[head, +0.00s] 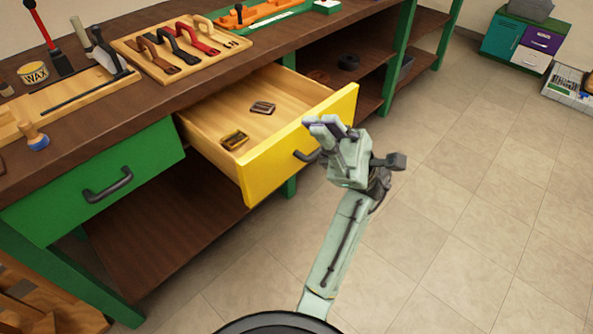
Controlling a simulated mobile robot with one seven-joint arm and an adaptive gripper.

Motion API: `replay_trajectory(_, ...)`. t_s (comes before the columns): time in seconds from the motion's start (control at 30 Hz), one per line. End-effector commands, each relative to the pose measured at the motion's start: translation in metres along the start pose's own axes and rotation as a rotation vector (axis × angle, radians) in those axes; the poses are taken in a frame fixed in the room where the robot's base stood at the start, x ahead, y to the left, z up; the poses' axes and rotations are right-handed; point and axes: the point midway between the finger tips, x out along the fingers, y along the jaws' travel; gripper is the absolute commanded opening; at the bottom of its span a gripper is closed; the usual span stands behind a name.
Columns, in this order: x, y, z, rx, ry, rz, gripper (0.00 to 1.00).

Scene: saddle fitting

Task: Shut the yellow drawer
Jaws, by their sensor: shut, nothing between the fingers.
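The yellow drawer (278,158) stands pulled out from the workbench in the head view, with its yellow front facing my arm. Two small buckles lie inside it: a dark one (263,108) and a brass-coloured one (234,140). Its dark handle (305,156) shows partly on the front. My gripper (322,124) is shut and empty in front of the right half of the drawer front and hides part of it. I cannot tell whether the fingers touch the front.
A shut green drawer (98,182) is at left. Open shelves lie below. The tiled floor (470,190) at right is clear up to a small cabinet (523,43).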

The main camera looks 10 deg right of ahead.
Motion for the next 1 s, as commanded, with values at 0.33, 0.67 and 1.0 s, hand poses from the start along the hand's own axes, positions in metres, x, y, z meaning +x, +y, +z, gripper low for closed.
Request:
replay_trajectory(0.33, -0.191, 0.014, -0.069, 0.017, 0.994, -0.475, 0.00)
replay_trajectory(0.67, -0.283, 0.033, -0.057, 0.103, 1.275, -0.763, 0.00)
replay_trajectory(1.0, -0.276, 0.006, -0.108, 0.108, 1.274, -0.758, 0.00)
